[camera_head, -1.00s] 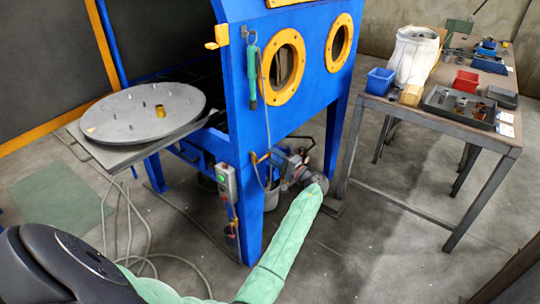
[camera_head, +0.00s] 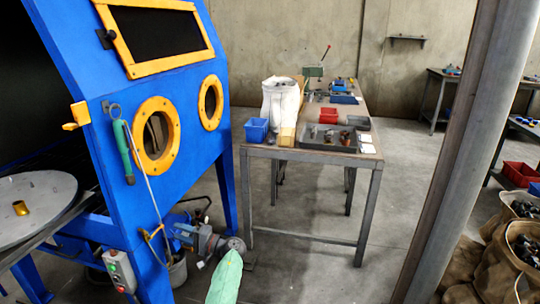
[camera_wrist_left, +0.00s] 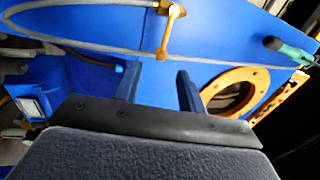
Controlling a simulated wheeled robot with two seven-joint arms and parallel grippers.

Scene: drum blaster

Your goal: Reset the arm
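My left arm in its green sleeve (camera_head: 226,280) comes up from the bottom of the head view. My left gripper (camera_head: 184,232) is at its end, low beside the front of the blue blast cabinet (camera_head: 85,75). In the left wrist view the two dark fingers of the left gripper (camera_wrist_left: 157,82) stand apart with nothing visible between them, so it is open. The blue cabinet wall fills the background there. A yellow fitting (camera_wrist_left: 170,30) and a yellow-ringed porthole (camera_wrist_left: 236,92) show beyond the fingers. My right gripper is not in view.
A green-handled tool (camera_head: 123,150) hangs on the cabinet. A round turntable (camera_head: 40,195) is at left. A workbench (camera_head: 310,155) with trays and bins stands behind. A grey post (camera_head: 455,150) and sacks (camera_head: 505,265) are at right. The floor between is clear.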

